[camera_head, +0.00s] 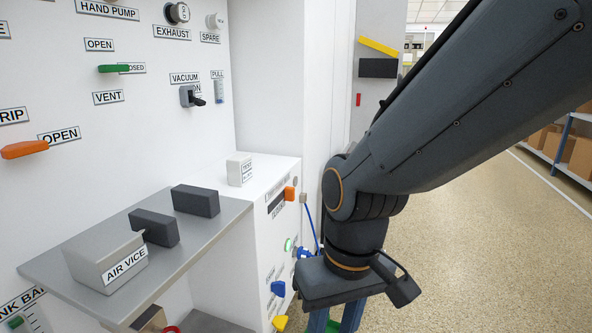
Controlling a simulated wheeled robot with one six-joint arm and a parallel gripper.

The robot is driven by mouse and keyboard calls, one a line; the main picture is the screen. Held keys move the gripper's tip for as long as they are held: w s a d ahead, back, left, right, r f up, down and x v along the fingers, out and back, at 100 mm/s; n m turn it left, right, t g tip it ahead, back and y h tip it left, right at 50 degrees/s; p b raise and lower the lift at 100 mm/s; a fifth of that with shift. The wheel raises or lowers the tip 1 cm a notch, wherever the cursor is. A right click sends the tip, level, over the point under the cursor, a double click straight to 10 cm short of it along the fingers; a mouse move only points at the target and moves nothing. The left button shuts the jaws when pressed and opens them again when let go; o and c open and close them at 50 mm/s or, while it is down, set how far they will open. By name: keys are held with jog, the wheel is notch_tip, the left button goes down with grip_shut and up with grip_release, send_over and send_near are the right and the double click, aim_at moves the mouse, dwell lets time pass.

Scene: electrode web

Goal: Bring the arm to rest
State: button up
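My arm (455,110) comes in from the upper right and bends down at a dark grey elbow-like joint near the middle of the view. My gripper (335,318) hangs below the wrist at the bottom edge, pointing down, in front of the white cabinet's right side. Two blue finger parts show with a gap between them, and their tips are cut off by the frame. A bit of green shows low between them; I cannot tell whether it is held or behind.
A grey shelf (60,262) at the left bears an air vice (105,262) and dark blocks (195,201). The white panel (140,150) carries levers, including an orange one (24,149). The floor (480,240) at right is open, with a box rack (560,150) beyond.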

jog(key=s+d+r+m+h+p, duration=0.1)
jog(key=d+r+m+p, duration=0.3)
jog(key=d+r+p, duration=1)
notch_tip(320, 180, up, 4)
jog(key=s+p, duration=0.1)
jog(key=p, duration=0.7)
jog(key=shift+f, duration=0.2)
jog(key=shift+s+a, duration=0.1)
jog(key=shift+a, duration=0.05)
